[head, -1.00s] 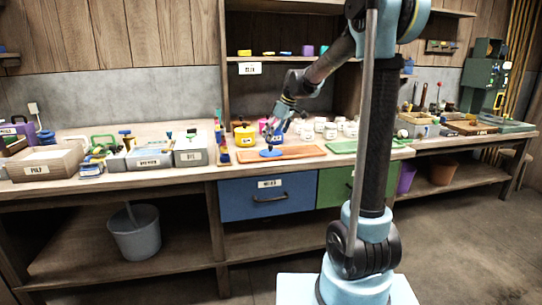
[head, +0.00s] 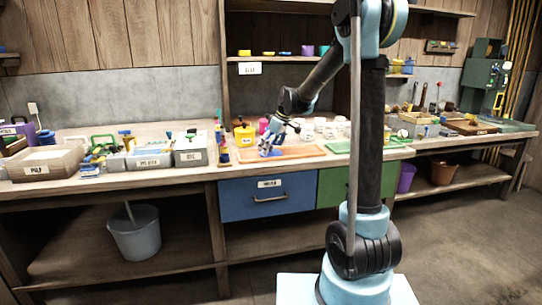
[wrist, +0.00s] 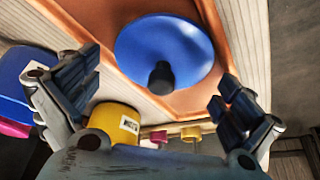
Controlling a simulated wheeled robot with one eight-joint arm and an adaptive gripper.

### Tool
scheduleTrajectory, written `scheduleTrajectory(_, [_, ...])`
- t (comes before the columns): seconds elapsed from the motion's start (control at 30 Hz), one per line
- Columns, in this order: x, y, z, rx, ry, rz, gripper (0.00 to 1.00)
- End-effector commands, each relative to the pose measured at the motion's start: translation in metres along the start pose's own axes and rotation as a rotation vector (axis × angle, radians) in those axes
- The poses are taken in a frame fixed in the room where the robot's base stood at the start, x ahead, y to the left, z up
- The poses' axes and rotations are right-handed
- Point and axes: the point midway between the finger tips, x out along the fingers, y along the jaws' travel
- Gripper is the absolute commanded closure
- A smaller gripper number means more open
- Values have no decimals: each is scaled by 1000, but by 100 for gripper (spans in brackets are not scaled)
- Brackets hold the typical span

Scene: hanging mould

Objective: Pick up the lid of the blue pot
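A round blue lid (wrist: 150,38) with a dark knob lies on the orange tray (wrist: 120,70) in the wrist view. My gripper (wrist: 157,82) is open, its two dark fingers spread to either side of the knob and apart from it. In the head view my gripper (head: 268,145) is low over the orange tray (head: 300,152) and largely covers the lid. A blue pot (wrist: 22,82) shows partly at the left of the wrist view, behind the left finger.
A yellow pot (wrist: 115,118) stands beside the tray and also shows in the head view (head: 244,135). Several white jars (head: 320,125) stand behind the tray. A green mat (head: 350,146) lies to the right. Labelled boxes (head: 190,150) stand at the left.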

Motion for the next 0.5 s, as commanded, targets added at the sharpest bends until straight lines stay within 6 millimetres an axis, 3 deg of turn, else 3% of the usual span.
scheduleTrajectory(0.03, [0, 0, 0, 0, 0, 0, 14])
scheduleTrajectory(0.17, [0, 0, 0, 0, 0, 0, 43])
scheduleTrajectory(0.2, [0, 0, 0, 0, 0, 0, 46])
scheduleTrajectory(0.5, [0, 0, 1, 0, -1, -1, 47])
